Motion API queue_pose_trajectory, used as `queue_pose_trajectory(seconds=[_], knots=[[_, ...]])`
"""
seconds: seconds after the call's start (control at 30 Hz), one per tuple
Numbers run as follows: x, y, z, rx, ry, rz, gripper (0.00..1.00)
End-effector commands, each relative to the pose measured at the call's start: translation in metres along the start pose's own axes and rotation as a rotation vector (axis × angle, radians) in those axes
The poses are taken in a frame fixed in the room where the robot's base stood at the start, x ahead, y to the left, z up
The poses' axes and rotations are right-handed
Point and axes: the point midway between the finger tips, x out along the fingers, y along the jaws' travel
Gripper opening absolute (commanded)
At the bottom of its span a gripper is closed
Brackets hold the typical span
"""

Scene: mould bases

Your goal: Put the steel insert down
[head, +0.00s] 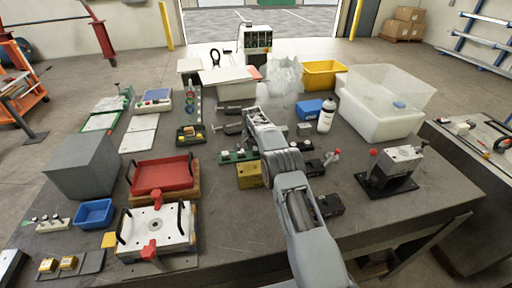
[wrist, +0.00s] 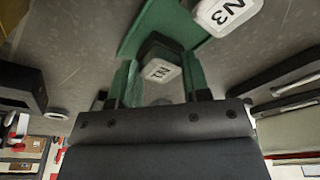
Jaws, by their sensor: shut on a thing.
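The steel insert (wrist: 162,72), a dark block with a pale face marked N1, sits between the two fingers of my gripper (wrist: 158,86) in the wrist view. My gripper is shut on it. A green rack (wrist: 207,62) lies close behind it. I cannot tell whether the insert touches the rack. A second pale-topped piece marked N3 (wrist: 226,12) stands close by on the rack's side. In the head view the green rack (head: 226,158) shows left of my arm, and my arm hides the fingers and the insert.
A yellow block (head: 250,176) stands in front of the rack. A red tray (head: 162,174) and a white plate with black handles (head: 143,230) are to the left. A white bottle (head: 326,118) and a grey fixture (head: 395,162) are to the right. The front right tabletop is clear.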

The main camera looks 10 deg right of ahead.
Motion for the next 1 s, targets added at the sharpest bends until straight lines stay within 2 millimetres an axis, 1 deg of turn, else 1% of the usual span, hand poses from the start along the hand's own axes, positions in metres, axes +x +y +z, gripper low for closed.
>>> queue_pose_trajectory(seconds=[0.1,0.13,0.37,0.4,0.6,0.73,0.87,1.0], knots=[[0.003,0.000,0.000,0.000,0.001,-0.001,0.10],[0.003,0.000,0.000,0.000,0.000,0.000,0.45],[0.002,0.000,0.000,0.000,0.000,0.000,0.67],[0.002,0.000,0.000,0.000,0.000,0.000,0.69],[0.002,0.000,0.000,0.000,0.000,0.000,0.69],[-0.005,0.000,0.000,0.000,0.001,-0.001,0.69],[-0.025,-0.001,0.000,0.000,0.003,-0.004,0.69],[-0.052,-0.001,0.000,-0.001,0.002,-0.003,0.69]])
